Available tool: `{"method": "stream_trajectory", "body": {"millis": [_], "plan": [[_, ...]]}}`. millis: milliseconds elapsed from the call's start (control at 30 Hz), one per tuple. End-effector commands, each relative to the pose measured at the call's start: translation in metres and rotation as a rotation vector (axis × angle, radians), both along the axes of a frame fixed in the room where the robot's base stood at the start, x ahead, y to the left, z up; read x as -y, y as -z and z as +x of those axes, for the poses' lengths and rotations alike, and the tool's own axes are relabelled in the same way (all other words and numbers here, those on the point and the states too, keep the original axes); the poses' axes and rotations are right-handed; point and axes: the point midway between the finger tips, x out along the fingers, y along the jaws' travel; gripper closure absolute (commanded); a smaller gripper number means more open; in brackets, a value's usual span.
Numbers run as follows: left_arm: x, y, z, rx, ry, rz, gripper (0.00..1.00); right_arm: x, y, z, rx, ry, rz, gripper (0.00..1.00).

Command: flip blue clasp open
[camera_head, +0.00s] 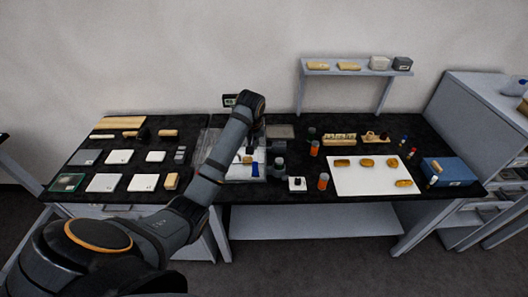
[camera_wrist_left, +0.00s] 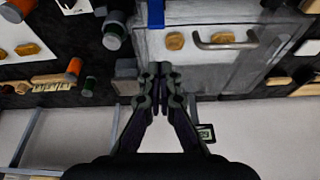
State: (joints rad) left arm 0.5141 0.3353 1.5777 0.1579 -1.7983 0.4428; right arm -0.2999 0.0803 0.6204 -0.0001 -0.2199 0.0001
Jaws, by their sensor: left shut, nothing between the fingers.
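The blue clasp (camera_head: 255,170) is a small upright strip at the front right of a pale grey case (camera_head: 232,178). In the left wrist view the clasp (camera_wrist_left: 155,12) shows at the top edge, partly cut off, against the case (camera_wrist_left: 195,60). My left gripper (camera_wrist_left: 160,72) is shut and empty, its fingertips over the case side and apart from the clasp in the picture. Whether they touch the case, I cannot tell. My right gripper is in neither view.
A metal handle (camera_wrist_left: 228,42) and gold pieces (camera_wrist_left: 175,40) show at the case. Dark jars (camera_head: 280,168) and orange bottles (camera_head: 323,181) stand to its right. A white mat (camera_head: 365,184) holds several gold pieces. A small display (camera_head: 229,100) stands behind.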

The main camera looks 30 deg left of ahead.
Motion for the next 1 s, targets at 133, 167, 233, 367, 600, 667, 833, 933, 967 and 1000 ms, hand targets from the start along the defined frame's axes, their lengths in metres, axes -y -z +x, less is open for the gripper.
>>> {"method": "stream_trajectory", "body": {"millis": [133, 167, 233, 367, 600, 667, 833, 933, 967, 1000], "plan": [[-0.007, -0.024, 0.007, 0.008, -0.039, -0.011, 1.0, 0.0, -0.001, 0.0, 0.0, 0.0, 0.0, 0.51], [-0.007, -0.026, 0.008, 0.008, -0.042, -0.012, 1.0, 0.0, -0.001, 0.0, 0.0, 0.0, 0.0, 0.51], [-0.007, -0.026, 0.008, 0.008, -0.043, -0.013, 1.0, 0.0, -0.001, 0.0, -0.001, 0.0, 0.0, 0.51], [-0.007, -0.026, 0.008, 0.008, -0.043, -0.013, 1.0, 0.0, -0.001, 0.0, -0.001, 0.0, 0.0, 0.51], [-0.009, -0.017, 0.01, 0.005, -0.042, -0.013, 1.0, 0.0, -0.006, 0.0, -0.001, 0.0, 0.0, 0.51], [-0.01, -0.008, 0.012, 0.002, -0.042, -0.013, 1.0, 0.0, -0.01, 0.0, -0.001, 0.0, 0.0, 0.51], [-0.016, 0.026, 0.022, 0.002, -0.043, -0.015, 1.0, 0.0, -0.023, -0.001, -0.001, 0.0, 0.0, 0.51], [-0.02, 0.046, 0.028, 0.002, -0.043, -0.013, 1.0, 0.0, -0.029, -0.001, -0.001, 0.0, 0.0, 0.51], [-0.021, 0.053, 0.031, 0.002, -0.043, -0.013, 1.0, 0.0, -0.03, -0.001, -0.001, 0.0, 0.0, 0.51], [-0.023, 0.061, 0.033, 0.003, -0.042, -0.014, 1.0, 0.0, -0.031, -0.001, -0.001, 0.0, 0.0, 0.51]]}}
